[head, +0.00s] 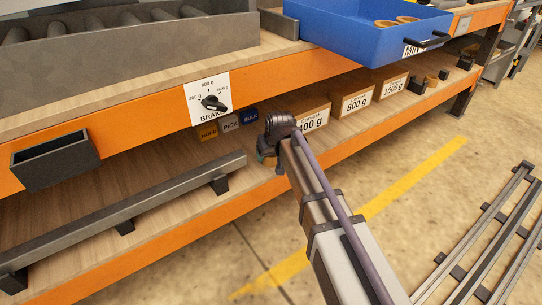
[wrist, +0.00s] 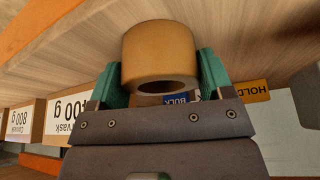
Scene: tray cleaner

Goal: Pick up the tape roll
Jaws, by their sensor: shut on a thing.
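A tan tape roll (wrist: 158,56) sits between the two green fingers of my gripper (wrist: 166,70) in the wrist view. The fingers are shut on its sides, and its dark central hole faces the camera. In the head view my gripper (head: 264,158) is between the upper and lower shelves, near the boxes on the lower shelf. Two tan rings (head: 396,21) that look like tape rolls lie in the blue bin (head: 345,32) on the upper shelf.
Labelled boxes of 400 g, 800 g (head: 357,102) and 1600 g stand on the lower shelf. HOLD, PICK (head: 229,124) and BULK blocks are left of them. The orange upper shelf edge (head: 150,98) carries a brake dial (head: 213,103) and a grey box (head: 55,162). A metal rail (head: 130,215) is at lower left.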

